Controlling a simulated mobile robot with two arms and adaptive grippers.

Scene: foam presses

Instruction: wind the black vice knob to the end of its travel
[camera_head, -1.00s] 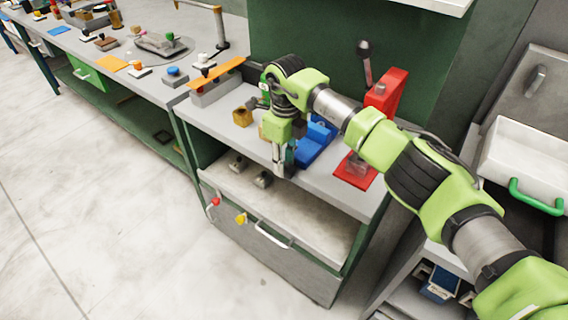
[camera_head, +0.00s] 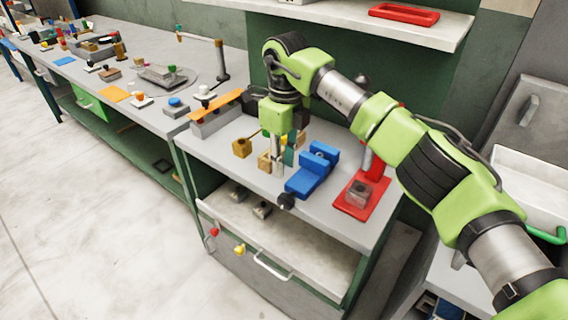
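The blue vice (camera_head: 313,172) sits on the grey bench near its front edge. Its black knob (camera_head: 286,201) sticks out at the front edge, above the open drawer, and shows clear of any gripper. My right gripper (camera_head: 279,169) points down just left of the vice, behind and apart from the knob. Its fingers look close together at this angle, and I cannot tell whether they are open or shut. My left gripper is not in view.
A red press (camera_head: 375,180) stands right of the vice. Small wooden blocks (camera_head: 242,148) lie left of my gripper, near an orange-topped fixture (camera_head: 216,108). The drawer (camera_head: 290,235) below is open, with dark metal pieces in it. A shelf (camera_head: 345,20) runs above.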

